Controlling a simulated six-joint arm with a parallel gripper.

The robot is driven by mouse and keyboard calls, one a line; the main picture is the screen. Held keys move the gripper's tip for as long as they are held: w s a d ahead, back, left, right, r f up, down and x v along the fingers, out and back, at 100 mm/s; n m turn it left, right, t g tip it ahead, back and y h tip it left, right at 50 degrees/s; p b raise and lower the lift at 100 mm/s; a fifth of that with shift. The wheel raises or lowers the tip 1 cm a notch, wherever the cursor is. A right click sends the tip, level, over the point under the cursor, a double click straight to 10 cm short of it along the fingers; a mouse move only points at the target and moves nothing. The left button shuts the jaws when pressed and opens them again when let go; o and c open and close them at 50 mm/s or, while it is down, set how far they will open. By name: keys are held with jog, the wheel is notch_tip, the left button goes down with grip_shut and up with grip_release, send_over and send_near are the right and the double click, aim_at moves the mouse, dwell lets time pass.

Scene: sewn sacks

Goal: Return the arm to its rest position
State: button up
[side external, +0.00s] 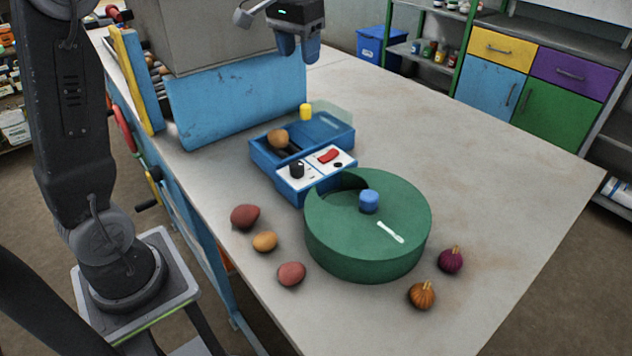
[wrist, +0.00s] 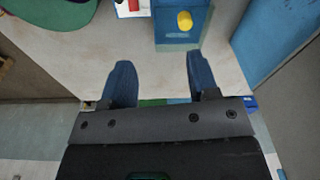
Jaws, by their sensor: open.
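My gripper (side external: 297,48) is at the top of the side view, raised above the far part of the table, beside the grey and blue block. Its two blue fingers are apart, with nothing visible between them. In the wrist view the fingers (wrist: 160,75) are also spread, with bare table between them. The gripper is clear of the blue tray (side external: 262,158) and of the yellow peg (side external: 306,111) on it. Most of the arm between my gripper and the left side is out of frame.
A green drum (side external: 330,235) with a blue knob (side external: 369,201) stands mid-table. Several small round sacks lie around it, including a dark red one (side external: 245,216) and a purple one (side external: 451,260). A brown lump (side external: 278,139) lies in the tray. The right side of the table is clear.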

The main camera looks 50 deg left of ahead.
jog(key=s+d+f+t, duration=0.1)
jog(key=s+d+f, duration=0.1)
jog(key=s, duration=0.5)
jog(key=s+d+f+m+t, duration=0.1)
jog(key=s+d+f, duration=0.2)
jog(key=s+d, duration=0.2)
jog(key=s+d+f+m+t, duration=0.1)
jog(key=s+d, duration=0.3)
jog(key=s, duration=0.6)
jog(key=shift+f+t, duration=0.6)
jog(key=shift+f, duration=0.1)
